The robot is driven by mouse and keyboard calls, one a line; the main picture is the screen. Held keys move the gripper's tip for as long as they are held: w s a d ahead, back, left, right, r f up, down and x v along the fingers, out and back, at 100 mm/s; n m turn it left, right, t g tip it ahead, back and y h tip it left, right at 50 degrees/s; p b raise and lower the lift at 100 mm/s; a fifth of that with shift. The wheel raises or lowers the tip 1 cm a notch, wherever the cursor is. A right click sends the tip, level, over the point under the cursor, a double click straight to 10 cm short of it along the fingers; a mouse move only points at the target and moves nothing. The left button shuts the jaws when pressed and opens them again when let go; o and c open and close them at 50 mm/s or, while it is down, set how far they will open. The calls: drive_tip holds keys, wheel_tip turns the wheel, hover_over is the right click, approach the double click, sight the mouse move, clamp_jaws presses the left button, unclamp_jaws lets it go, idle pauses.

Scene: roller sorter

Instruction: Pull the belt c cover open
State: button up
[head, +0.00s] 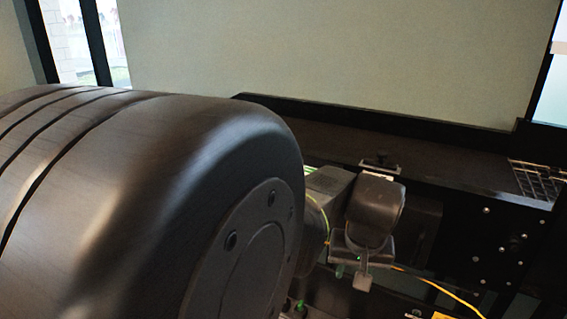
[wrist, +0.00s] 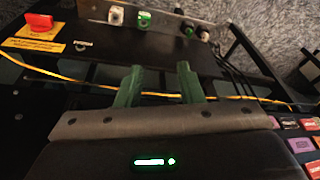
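My gripper (wrist: 158,82) shows in the wrist view with two green fingers spread apart and nothing between them. A dark flat panel (wrist: 105,62) lies beyond the fingertips; I cannot tell whether it is the belt c cover, as no label on it can be read. In the head view my wrist hangs low beside the black machine side (head: 470,245), and my fingers are mostly hidden. Whether the fingers touch anything is unclear.
A red switch (wrist: 39,22) on a yellow plate, a green button (wrist: 144,19) and a white one (wrist: 116,16) are at the far side. A yellow cable (wrist: 65,75) crosses behind the fingers. Coloured boxes (wrist: 301,145) lie at lower right. A dark belt bed (head: 330,140) runs behind.

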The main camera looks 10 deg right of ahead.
drive_tip(key=m+t+h+p, duration=0.1)
drive_tip(key=m+p, duration=0.1)
drive_tip(key=p, duration=0.3)
approach(419, 249)
drive_tip(key=r, duration=0.2)
drive_tip(key=x, duration=1.3)
drive_tip(key=shift+s+f, duration=0.2)
drive_tip(key=shift+f, duration=0.15)
drive_tip(key=shift+c, duration=0.2)
clamp_jaws()
